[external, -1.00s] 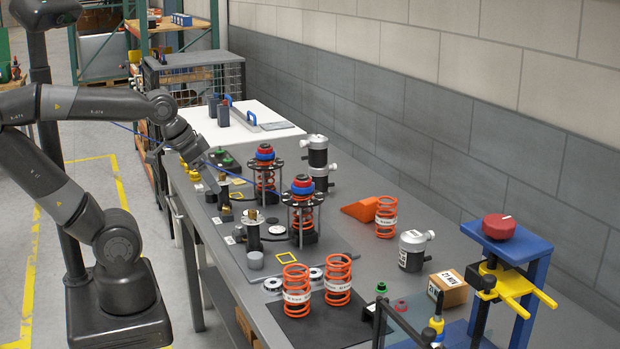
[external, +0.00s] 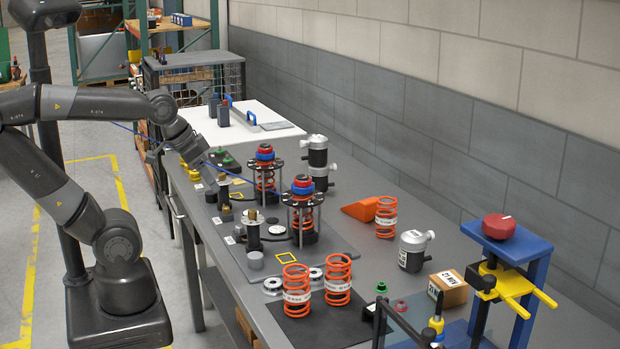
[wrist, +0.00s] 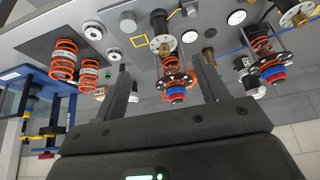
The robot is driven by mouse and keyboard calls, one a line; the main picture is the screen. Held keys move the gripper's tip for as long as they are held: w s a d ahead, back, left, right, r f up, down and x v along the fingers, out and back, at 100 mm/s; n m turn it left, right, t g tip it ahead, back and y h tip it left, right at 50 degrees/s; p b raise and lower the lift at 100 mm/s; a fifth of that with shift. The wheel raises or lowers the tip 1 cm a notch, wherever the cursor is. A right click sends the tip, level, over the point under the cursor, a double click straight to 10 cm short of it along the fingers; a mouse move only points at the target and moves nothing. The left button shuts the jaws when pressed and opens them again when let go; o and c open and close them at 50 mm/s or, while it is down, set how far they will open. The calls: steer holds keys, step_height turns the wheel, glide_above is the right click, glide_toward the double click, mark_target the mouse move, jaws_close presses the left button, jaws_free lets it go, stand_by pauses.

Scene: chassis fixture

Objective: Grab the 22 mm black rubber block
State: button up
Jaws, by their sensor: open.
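My gripper is open and empty at the end of the arm over the left side of the grey bench in the external view (external: 217,181). Its two dark fingers stand apart in the wrist view (wrist: 160,68), with a spring-and-strut assembly (wrist: 170,68) visible beyond the gap. I cannot pick out the 22 mm black rubber block with certainty. Small dark parts lie on the bench near the gripper, including a black round part (wrist: 208,50), but their sizes and labels are unreadable.
Strut assemblies with orange springs (external: 302,215) stand mid-bench. Loose orange springs (external: 297,290) stand on a dark mat nearer the camera. A cardboard box (external: 450,288), an orange wedge (external: 360,210) and a blue-and-yellow press (external: 508,262) are at right. A grey block wall borders the bench.

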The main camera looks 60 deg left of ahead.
steer(key=shift+c, duration=0.2)
steer(key=w+d+r+g+h, duration=0.1)
steer(key=w+d+r+g, duration=0.15)
steer(key=w+d, duration=0.55)
steer(key=n+g, duration=0.2)
steer(key=g, duration=0.3)
glide_above(374, 309)
steer(key=shift+t+y, duration=0.25)
steer(key=shift+y, duration=0.15)
steer(key=f, duration=1.6)
steer(key=shift+w+a+f, duration=0.15)
steer(key=shift+w+a, duration=0.15)
steer(key=shift+w, duration=0.1)
steer(key=shift+s+f, duration=0.15)
steer(key=shift+f, duration=3.05)
steer(key=c, duration=1.1)
